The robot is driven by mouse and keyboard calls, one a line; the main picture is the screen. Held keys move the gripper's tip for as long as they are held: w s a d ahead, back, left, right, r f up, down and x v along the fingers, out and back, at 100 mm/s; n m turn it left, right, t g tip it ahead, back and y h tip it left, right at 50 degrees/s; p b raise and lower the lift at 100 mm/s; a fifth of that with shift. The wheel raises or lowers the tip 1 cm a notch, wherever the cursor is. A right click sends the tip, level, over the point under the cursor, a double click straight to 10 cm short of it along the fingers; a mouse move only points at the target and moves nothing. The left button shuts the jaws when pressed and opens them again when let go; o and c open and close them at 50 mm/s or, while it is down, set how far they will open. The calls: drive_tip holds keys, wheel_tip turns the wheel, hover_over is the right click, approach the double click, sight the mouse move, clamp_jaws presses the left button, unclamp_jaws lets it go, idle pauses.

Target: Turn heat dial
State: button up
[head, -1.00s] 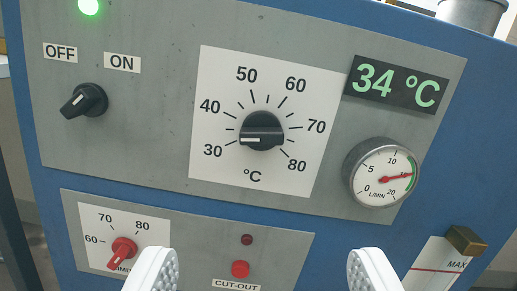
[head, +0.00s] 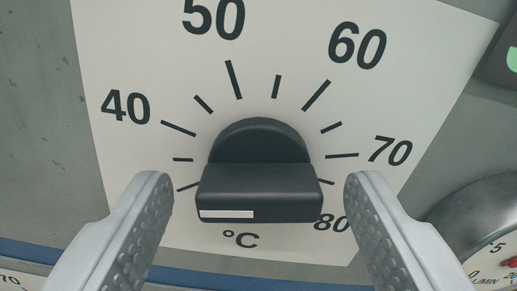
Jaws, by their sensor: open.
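The heat dial (head: 258,178) is a black knob with a raised bar grip, in the middle of the head view. A white mark (head: 227,214) on its bar lies at the left end, toward the low side of the scale. The white scale plate (head: 130,60) around it shows 40, 50, 60, 70 and part of 80; the 30 is hidden behind my left finger. My gripper (head: 258,195) is open, one grey studded finger on each side of the knob. A gap shows between each finger and the knob.
A round gauge (head: 490,240) stands at the right edge, close to my right finger. A dark display (head: 505,60) is cut off at the upper right. Bare grey panel (head: 35,110) lies to the left. A second white scale (head: 15,282) shows at the lower left corner.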

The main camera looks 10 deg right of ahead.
drive_tip(key=shift+w, duration=0.45)
drive_tip(key=c, duration=1)
